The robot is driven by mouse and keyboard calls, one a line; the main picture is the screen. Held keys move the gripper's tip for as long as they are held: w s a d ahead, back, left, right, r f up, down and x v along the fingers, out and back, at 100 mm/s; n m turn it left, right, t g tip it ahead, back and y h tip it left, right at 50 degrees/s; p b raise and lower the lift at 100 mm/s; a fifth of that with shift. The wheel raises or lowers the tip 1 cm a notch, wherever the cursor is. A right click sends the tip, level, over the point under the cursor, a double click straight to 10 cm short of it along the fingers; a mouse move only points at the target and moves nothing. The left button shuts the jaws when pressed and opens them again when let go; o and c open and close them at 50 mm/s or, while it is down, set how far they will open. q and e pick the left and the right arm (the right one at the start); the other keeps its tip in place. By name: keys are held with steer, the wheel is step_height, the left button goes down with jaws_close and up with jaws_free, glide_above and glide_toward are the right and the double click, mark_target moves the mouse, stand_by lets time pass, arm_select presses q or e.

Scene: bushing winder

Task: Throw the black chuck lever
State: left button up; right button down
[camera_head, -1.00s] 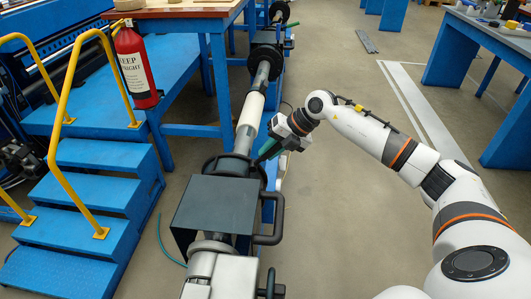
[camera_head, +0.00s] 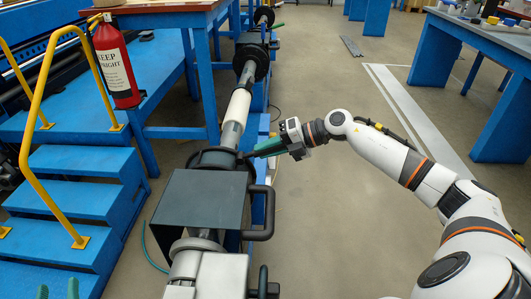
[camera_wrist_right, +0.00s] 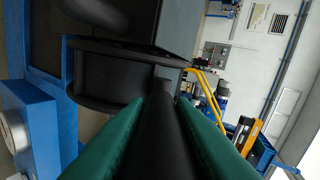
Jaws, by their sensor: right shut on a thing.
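My right gripper (camera_head: 262,150) is at the right side of the round black chuck (camera_head: 218,158) on the winder. In the right wrist view its two green fingers (camera_wrist_right: 165,125) are shut on a black bar, the chuck lever (camera_wrist_right: 163,135). The lever runs from between the fingers toward the dark round chuck (camera_wrist_right: 100,90). In the head view the fingers lie nearly level, pointing left at the chuck, and cover most of the lever. Two green fingertips of my left gripper (camera_head: 66,290) show at the lower left edge, apart, with nothing visible between them.
A dark box-shaped cover (camera_head: 198,197) with a black handle (camera_head: 264,213) stands just in front of the chuck. Blue steps (camera_head: 75,195) with yellow rails and a red fire extinguisher (camera_head: 116,70) are to the left.

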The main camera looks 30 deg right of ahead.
steer(key=shift+s+d+f+t+y+b, duration=0.1)
steer(key=shift+f+t+y+b, duration=0.25)
steer(key=shift+b, duration=0.25)
arm_select(q)
step_height(320, 180, up, 6)
steer(key=s+t+h, duration=0.1)
steer(key=s+t, duration=0.1)
steer(key=t, duration=0.3)
steer(key=shift+d+h, duration=0.15)
steer(key=shift+h, duration=0.25)
arm_select(e)
steer(key=shift+f, duration=0.1)
arm_select(q)
steer(key=shift+s+r, duration=0.1)
arm_select(e)
steer(key=c, duration=1.2)
jaws_free()
steer(key=shift+c, duration=0.2)
